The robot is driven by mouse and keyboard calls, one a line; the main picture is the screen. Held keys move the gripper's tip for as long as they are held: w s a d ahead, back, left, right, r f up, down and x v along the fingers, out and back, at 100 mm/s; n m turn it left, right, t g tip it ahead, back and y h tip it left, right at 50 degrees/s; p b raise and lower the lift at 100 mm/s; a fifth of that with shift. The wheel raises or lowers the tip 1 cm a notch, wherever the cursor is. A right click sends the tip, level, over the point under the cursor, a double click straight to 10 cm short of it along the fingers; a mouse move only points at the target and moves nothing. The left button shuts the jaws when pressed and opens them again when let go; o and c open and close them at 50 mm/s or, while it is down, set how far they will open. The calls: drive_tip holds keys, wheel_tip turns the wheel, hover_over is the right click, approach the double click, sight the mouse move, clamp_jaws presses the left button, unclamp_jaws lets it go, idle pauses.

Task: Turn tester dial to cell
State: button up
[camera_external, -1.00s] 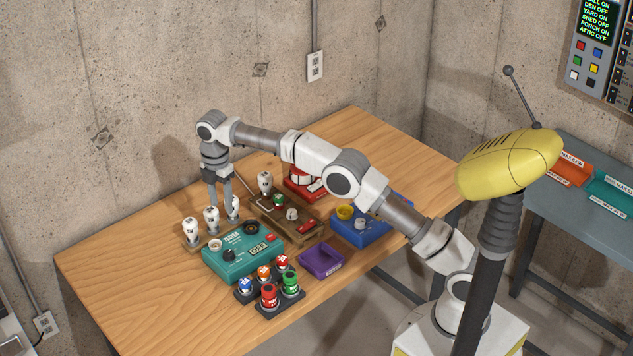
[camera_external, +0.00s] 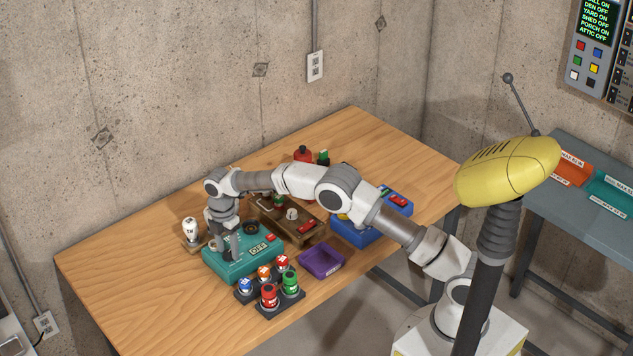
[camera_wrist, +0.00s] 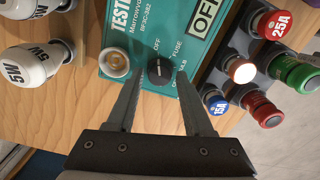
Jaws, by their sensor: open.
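The teal tester (camera_external: 262,263) sits on the wooden table, with an OFF display on it. In the wrist view the tester (camera_wrist: 128,48) fills the upper middle. Its black dial (camera_wrist: 160,70) lies between the tips of my open gripper (camera_wrist: 156,88), with a finger on each side; I cannot tell whether they touch it. The dial's pointer appears to be toward OFF. The labels OFF and FUSE are readable; the third label is partly hidden by the right finger. In the external view my gripper (camera_external: 227,250) is down over the tester and hides the dial.
White bulbs marked 5W (camera_wrist: 28,66) stand left of the tester. A rack of coloured fuses (camera_external: 269,290) stands close in front. A purple tray (camera_external: 321,261), a brown board (camera_external: 291,226) and a blue box (camera_external: 362,232) lie to the right. The table's left end is clear.

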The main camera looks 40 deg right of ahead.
drive_tip(key=shift+f, duration=0.25)
clamp_jaws()
